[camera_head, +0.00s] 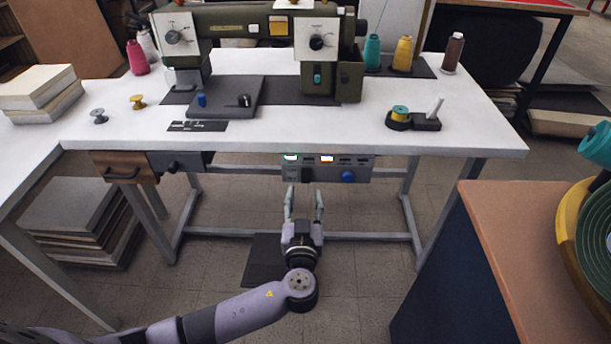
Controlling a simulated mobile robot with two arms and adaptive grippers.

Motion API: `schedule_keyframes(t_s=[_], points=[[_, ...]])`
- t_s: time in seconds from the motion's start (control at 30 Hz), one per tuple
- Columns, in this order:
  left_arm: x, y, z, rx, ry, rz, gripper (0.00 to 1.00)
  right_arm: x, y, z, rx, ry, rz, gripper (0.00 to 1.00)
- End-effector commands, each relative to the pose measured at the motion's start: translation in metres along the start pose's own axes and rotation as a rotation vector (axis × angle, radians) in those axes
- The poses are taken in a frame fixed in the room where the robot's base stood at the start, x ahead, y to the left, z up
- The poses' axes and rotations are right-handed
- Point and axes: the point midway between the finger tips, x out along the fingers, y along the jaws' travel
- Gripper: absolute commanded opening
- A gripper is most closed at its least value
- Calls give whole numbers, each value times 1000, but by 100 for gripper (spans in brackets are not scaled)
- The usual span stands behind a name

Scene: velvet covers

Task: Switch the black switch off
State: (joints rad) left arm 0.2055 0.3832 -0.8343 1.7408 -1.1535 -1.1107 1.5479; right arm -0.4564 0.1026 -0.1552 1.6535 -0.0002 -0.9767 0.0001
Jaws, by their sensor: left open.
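A grey control box (330,173) hangs under the front edge of the white sewing table (455,140). Its front has a lit green indicator (291,157), a lit orange indicator (327,158) and a blue knob (347,176). A small dark part, which looks like the black switch (307,174), sits left of the blue knob; its position is too small to read. My left gripper (304,192) is open and empty, its fingers pointing up at the box just below that dark part. Contact cannot be told. My right gripper is not in view.
A green sewing machine (240,25) stands on the table, with a grey plate (225,90) bearing blue and black knobs. A wooden drawer (123,168) is left of the box. A brown-topped cabinet (530,250) stands at right. Floor below the box is mostly clear.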

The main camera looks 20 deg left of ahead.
Motion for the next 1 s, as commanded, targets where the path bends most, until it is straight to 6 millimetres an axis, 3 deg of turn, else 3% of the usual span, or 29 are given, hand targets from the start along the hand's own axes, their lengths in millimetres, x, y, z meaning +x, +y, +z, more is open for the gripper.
schedule_keyframes(t_s=[0.2, 0.4, 0.8, 1.0], points=[[47, 0, -1, 2, 2, -2, 42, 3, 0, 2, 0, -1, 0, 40], [72, 0, 0, 2, 0, 0, 42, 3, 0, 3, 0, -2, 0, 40], [79, 0, 1, 0, -2, 0, 42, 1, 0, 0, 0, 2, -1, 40], [79, 0, 1, 0, -2, 0, 29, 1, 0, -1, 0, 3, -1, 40]])
